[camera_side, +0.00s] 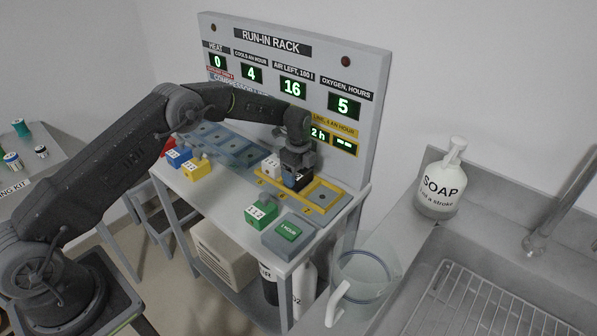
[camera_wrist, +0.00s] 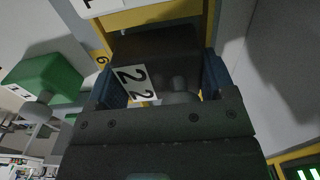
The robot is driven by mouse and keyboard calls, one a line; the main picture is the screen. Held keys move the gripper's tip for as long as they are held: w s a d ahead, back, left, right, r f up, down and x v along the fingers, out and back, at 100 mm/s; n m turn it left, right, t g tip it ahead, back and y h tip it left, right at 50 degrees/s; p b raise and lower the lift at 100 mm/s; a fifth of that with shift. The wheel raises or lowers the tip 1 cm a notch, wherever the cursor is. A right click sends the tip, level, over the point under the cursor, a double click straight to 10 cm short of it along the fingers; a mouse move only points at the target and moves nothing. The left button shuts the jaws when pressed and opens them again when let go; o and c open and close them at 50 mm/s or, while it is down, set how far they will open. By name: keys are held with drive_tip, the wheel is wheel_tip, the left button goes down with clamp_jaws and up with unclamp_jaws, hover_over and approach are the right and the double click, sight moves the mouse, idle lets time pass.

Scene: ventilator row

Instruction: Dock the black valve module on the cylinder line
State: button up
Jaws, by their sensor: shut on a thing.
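My gripper (camera_side: 297,174) is over the yellow-framed line (camera_side: 327,208) on the bench, just right of a white module. It is shut on the black valve module (camera_side: 297,183), which is mostly hidden behind the gripper in the side view. In the wrist view the black module (camera_wrist: 158,48) sits between the blue fingers of my gripper (camera_wrist: 160,80), with a white label reading 22. Yellow frame shows around it. I cannot tell whether the module touches the bay floor. The white module (camera_side: 271,163) stands in the line's left bay. The right bay looks empty.
A green module (camera_side: 261,213) and a grey 1 HOUR button block (camera_side: 289,233) stand in front of the line. Yellow (camera_side: 197,169) and blue (camera_side: 179,157) modules stand at left. The run-in rack panel (camera_side: 295,65) rises behind. A jug (camera_side: 362,275) stands at right.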

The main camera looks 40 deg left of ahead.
drive_tip(key=o, duration=1.1)
drive_tip(key=shift+f, duration=0.1)
drive_tip(key=s+d+r+n+t, duration=0.1)
drive_tip(key=s+r+n, duration=0.15)
drive_tip(key=r, duration=0.95)
drive_tip(key=s+r+n, duration=0.1)
drive_tip(key=s+r, duration=0.3)
drive_tip(key=r, duration=0.9)
drive_tip(key=s+d+r+n+t, duration=0.1)
drive_tip(key=s+r+n+t, duration=0.1)
drive_tip(key=s+r+n, duration=0.7)
drive_tip(key=s+f+n+t, duration=0.1)
drive_tip(key=s, duration=0.7)
drive_tip(key=s+d+f+n, duration=0.1)
drive_tip(key=s+f+n, duration=0.1)
drive_tip(key=s, duration=0.5)
drive_tip(key=s+f+n+t, duration=0.1)
drive_tip(key=s+f+n, duration=0.1)
drive_tip(key=s, duration=0.6)
drive_tip(key=shift+s+d+n+t, duration=0.15)
drive_tip(key=shift+s+n+t, duration=0.1)
drive_tip(key=shift+s+t, duration=0.1)
